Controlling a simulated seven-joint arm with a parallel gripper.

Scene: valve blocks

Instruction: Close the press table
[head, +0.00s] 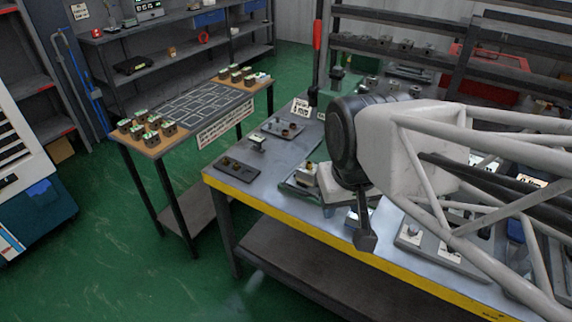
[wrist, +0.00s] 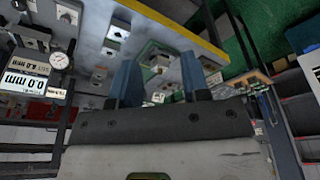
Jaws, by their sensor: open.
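The workbench (head: 225,184) with a yellow front edge runs across the head view. A low green-and-grey fixture (head: 297,187) sits on it, partly hidden behind my arm. I cannot tell for certain whether it is the press table. A green-framed fixture also shows in the wrist view (wrist: 154,57), beyond and between my fingers. My gripper (wrist: 162,72) is open, with its two dark blue-grey fingers well apart and nothing seen between them. I cannot tell whether a finger touches the fixture. My wrist and arm hide much of the bench's middle in the head view.
Flat plates with small parts (head: 238,171) lie on the bench's left end. A side table (head: 157,142) holding several small blocks stands further left. A dial gauge (wrist: 59,61) and display show at left in the wrist view. Green floor (head: 100,225) is clear at front left.

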